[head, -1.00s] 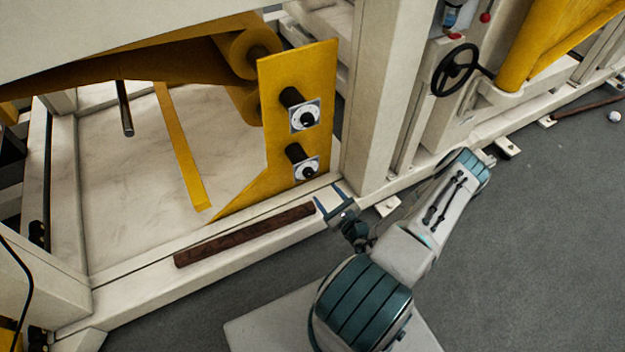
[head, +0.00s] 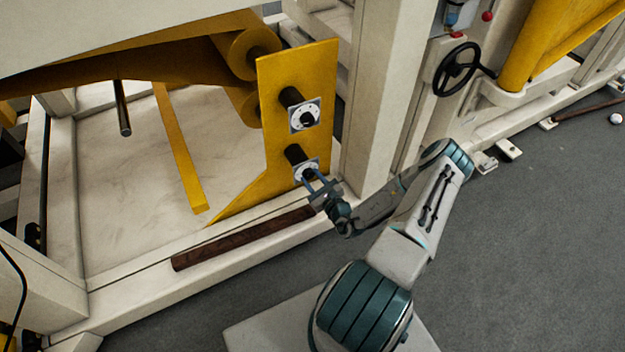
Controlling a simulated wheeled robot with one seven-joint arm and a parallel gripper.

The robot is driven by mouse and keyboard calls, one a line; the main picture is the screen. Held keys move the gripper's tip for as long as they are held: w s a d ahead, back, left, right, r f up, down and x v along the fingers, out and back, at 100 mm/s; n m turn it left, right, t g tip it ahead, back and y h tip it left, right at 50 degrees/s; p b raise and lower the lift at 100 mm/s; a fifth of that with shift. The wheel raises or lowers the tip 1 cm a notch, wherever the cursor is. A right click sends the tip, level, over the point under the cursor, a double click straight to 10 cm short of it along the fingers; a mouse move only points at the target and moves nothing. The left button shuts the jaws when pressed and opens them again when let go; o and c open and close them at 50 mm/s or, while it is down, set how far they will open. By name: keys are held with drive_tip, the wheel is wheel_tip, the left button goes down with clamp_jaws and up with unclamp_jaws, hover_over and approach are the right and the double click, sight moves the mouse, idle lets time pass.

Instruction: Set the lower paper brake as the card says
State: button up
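The lower paper brake is a black knob (head: 307,174) on a white dial plate, low on the yellow panel (head: 286,130). A matching upper knob (head: 307,118) with its own dial sits above it. My gripper (head: 314,178) is at the lower knob, its two fingers apart and pointing at it, one near each side. I cannot tell whether the fingers touch the knob. The fingers partly cover the lower dial, and its marks are too small to read. I cannot make out the card in this view.
A brown bar (head: 240,238) lies along the cream frame's lower rail below the panel. A cream post (head: 385,90) stands right of the panel. A black handwheel (head: 456,69) is farther right. The grey floor at right is mostly clear.

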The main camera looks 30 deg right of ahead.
drive_tip(key=shift+c, duration=0.6)
drive_tip(key=shift+m, duration=0.3)
drive_tip(key=m+p, duration=0.1)
drive_tip(key=m, duration=0.1)
drive_tip(key=shift+m, duration=0.3)
drive_tip(key=m+p, duration=0.1)
drive_tip(key=m, duration=0.3)
drive_tip(key=shift+f+m, duration=0.15)
drive_tip(key=shift+m, duration=0.25)
drive_tip(key=m+p, duration=0.1)
drive_tip(key=m, duration=0.2)
drive_tip(key=shift+m+t+h, duration=0.3)
drive_tip(key=shift+m, duration=0.1)
drive_tip(key=shift+f+m, duration=0.1)
drive_tip(key=shift+m, duration=2.3)
drive_tip(key=o, duration=1)
